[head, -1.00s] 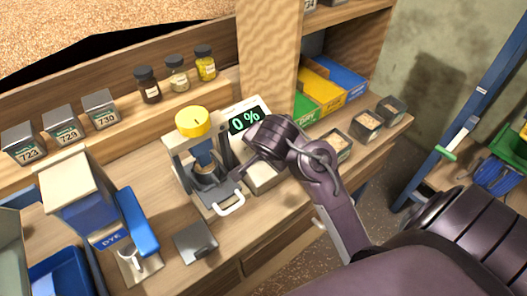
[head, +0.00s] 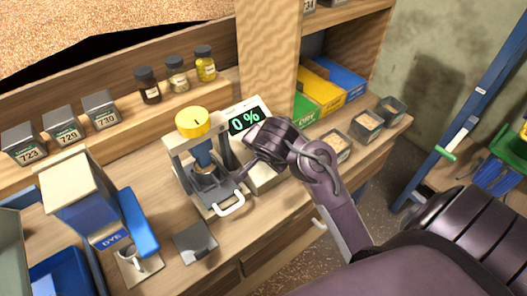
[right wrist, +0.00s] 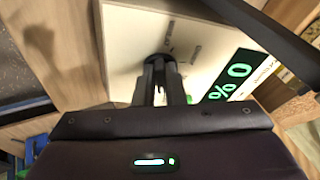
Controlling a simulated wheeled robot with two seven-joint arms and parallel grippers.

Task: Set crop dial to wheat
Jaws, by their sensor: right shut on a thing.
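The moisture meter (head: 240,106) is a white box with a black display (head: 245,121) reading "0 %" in green. It stands at the back of the bench. The crop dial (right wrist: 158,60) is a small black knob on its pale face, with small printed labels around it that I cannot read. My right gripper (right wrist: 161,72) is shut on the dial in the right wrist view, its fingers covering much of the knob. In the head view my right wrist hides the dial, so its pointer setting cannot be told. My left gripper is in neither view.
A press with a yellow top (head: 193,122) stands close left of my right gripper. A blue dye machine (head: 90,200) stands at left. Small jars (head: 177,73) line the ledge behind.

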